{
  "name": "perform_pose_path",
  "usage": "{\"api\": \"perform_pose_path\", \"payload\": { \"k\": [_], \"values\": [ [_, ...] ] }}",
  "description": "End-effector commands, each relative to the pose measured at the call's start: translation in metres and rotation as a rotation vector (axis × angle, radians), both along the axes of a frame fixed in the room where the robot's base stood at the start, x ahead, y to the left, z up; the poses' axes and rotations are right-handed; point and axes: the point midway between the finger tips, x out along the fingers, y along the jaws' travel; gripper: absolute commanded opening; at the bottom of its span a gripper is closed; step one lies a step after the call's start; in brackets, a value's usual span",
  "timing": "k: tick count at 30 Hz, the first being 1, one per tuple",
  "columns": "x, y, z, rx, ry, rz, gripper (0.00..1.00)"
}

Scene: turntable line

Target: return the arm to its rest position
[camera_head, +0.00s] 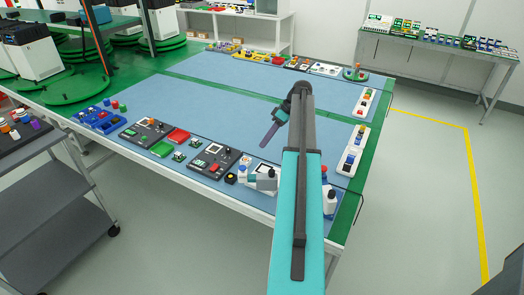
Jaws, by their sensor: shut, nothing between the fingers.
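My teal and dark arm reaches up from the bottom of the view, over the right part of the blue-topped table (225,98). At its far dark end is my gripper (265,142), with a purple finger part pointing down and to the left. It is shut and empty, above a bare stretch of the blue top. I cannot tell its exact height. The arm hides part of the table's front right corner.
A white bottle (329,203) stands close to my arm. A grey cart (62,205) is at left. The floor at right (420,200) is clear.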

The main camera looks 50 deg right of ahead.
Motion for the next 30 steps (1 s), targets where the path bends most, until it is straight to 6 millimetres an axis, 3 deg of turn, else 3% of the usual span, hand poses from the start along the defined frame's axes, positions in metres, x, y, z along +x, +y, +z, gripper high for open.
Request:
{"api": "perform_pose_path", "payload": {
  "k": [23,30],
  "values": [
    [0.001,-0.004,0.010,0.001,0.001,0.002,0.00],
    [0.001,-0.004,0.032,0.001,0.000,0.003,0.00]
  ]
}}
